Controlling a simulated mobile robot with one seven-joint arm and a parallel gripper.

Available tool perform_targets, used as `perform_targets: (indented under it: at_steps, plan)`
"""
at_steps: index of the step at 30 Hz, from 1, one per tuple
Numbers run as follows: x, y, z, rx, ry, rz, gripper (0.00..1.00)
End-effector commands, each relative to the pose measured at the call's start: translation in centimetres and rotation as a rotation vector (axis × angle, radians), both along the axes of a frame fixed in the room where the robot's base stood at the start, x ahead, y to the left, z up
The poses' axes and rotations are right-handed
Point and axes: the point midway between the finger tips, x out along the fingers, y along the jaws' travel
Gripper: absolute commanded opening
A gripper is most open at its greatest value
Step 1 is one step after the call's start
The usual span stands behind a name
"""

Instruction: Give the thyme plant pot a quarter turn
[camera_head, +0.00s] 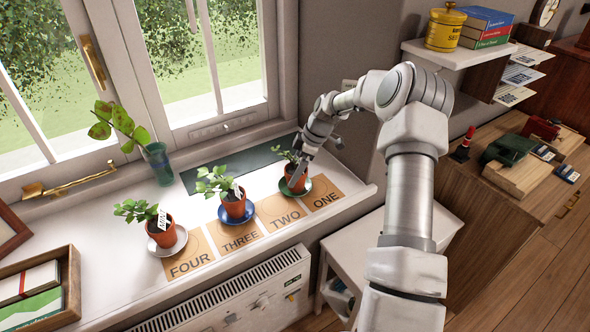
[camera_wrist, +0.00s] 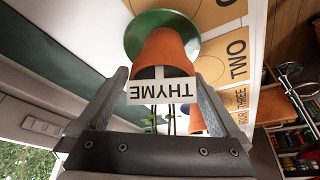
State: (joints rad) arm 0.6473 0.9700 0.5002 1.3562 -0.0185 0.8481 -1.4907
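The thyme plant pot (camera_head: 294,184) is terracotta and stands upright on a green saucer (camera_head: 308,186), at the right end of the windowsill row. In the upside-down wrist view its white label reads THYME (camera_wrist: 160,90), and the pot (camera_wrist: 165,48) shows beyond it on the green saucer (camera_wrist: 140,32). My gripper (camera_head: 299,172) is at the pot from above. In the wrist view my gripper (camera_wrist: 160,76) has its fingers spread, one on each side of the pot's rim. A small gap shows at the left finger; contact at the right one is unclear.
A pot on a blue saucer (camera_head: 236,219) and a pot on a white saucer (camera_head: 170,247) stand to the left. Cards marked ONE (camera_head: 323,197) to FOUR lie along the front. A glass vase (camera_head: 158,164) stands by the window; a radiator (camera_head: 240,300) is below the sill.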

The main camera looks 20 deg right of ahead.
Motion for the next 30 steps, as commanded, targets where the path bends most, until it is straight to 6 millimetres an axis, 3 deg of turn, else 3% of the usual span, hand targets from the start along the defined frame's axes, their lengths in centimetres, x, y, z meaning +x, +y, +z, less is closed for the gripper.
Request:
perform_targets:
  at_steps: [8,21,30]
  plan:
    - [-0.2,-0.4,1.1,-0.001,0.0,-0.001,1.0]
    - [-1.5,-3.5,9.1,-0.002,-0.001,-0.001,1.0]
    - [-1.9,-4.2,11.1,0.0,0.0,0.0,1.0]
